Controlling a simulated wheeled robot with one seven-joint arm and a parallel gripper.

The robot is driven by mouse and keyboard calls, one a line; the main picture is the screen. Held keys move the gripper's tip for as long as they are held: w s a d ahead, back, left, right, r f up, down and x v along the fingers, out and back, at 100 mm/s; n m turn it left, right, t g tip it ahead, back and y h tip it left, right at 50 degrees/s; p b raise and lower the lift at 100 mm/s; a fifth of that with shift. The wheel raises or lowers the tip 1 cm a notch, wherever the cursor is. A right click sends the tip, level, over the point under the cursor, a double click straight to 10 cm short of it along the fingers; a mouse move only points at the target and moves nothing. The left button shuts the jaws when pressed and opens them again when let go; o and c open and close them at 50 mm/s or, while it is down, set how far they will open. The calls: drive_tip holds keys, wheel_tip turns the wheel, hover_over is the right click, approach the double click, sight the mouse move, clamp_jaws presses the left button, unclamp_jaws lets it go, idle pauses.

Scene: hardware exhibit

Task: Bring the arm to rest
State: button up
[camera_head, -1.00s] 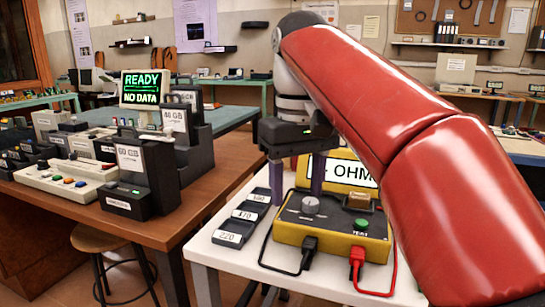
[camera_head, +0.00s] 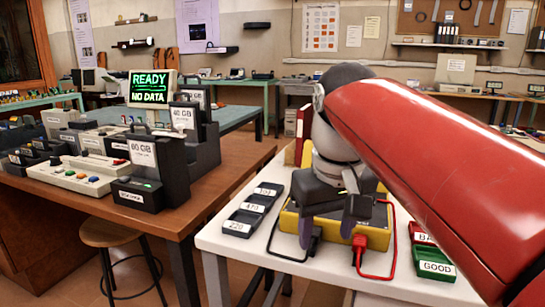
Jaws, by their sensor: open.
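My red arm reaches in from the right of the head view over the white table (camera_head: 225,240). My gripper (camera_head: 331,230) points down in front of and over the yellow tester box (camera_head: 290,222). Its two dark fingers are spread apart, with nothing seen between them. The gripper hides most of the tester, including its knob and button. I cannot tell whether the fingers touch the box.
A dark tray with labelled slots (camera_head: 253,210) lies left of the tester. Black and red leads (camera_head: 360,250) loop at its front. A green GOOD bin (camera_head: 436,266) and a red bin (camera_head: 421,234) stand right, below my arm. A wooden desk (camera_head: 190,205) with drives is left.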

drive_tip(key=s+d+f+m+t, duration=0.1)
drive_tip(key=s+d+f, duration=0.2)
drive_tip(key=s+f, duration=0.2)
drive_tip(key=s+d+f+m+t, duration=0.2)
drive_tip(key=s+d+f, duration=0.2)
drive_tip(key=f, duration=0.8)
drive_tip(key=shift+s+f+t, duration=0.3)
drive_tip(key=shift+s, duration=0.05)
idle(0.5)
